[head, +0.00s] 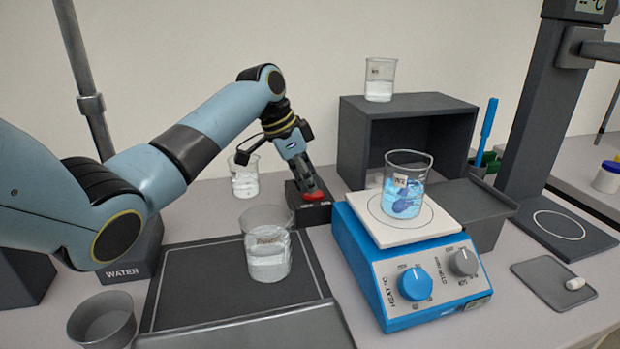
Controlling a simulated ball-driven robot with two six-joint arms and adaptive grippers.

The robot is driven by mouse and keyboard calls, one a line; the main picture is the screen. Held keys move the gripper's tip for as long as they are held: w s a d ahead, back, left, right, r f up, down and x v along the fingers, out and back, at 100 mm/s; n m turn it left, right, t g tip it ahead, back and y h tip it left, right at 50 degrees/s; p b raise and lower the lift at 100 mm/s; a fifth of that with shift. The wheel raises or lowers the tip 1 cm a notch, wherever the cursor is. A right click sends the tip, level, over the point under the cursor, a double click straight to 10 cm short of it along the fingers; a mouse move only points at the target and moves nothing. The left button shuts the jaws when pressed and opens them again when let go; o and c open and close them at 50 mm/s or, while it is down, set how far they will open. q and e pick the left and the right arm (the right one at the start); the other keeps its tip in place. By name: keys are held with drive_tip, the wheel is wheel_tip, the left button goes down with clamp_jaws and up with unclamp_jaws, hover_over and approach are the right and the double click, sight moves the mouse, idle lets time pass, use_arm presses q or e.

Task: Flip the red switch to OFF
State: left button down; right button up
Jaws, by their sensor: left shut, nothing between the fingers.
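The red switch (313,197) sits on a small black box (318,215) on the bench, behind and left of the blue hotplate. My left gripper (309,187) points down at the box, its fingers shut and empty. The fingertips are at the switch and seem to touch it or hover just above it; I cannot tell which. They hide part of the switch, and I cannot read its ON or OFF side. My right gripper is not in view.
A blue hotplate (350,240) carries a beaker of blue liquid (406,190). A beaker (267,250) stands on the dark mat (200,285), and another beaker (245,178) stands behind. A grey box (365,145) with a beaker (380,80) on top stands behind the hotplate.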

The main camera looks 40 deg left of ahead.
use_arm(q)
drive_tip(key=shift+s+a+f+t, duration=0.3)
drive_tip(key=shift+s, duration=0.05)
drive_tip(key=shift+h, duration=0.3)
drive_tip(key=shift+w+d, duration=0.1)
drive_tip(key=shift+w, duration=0.05)
drive_tip(key=shift+w+d+r, duration=0.1)
drive_tip(key=shift+w+d, duration=0.4)
drive_tip(key=shift+w, duration=0.1)
drive_tip(key=shift+r, duration=0.1)
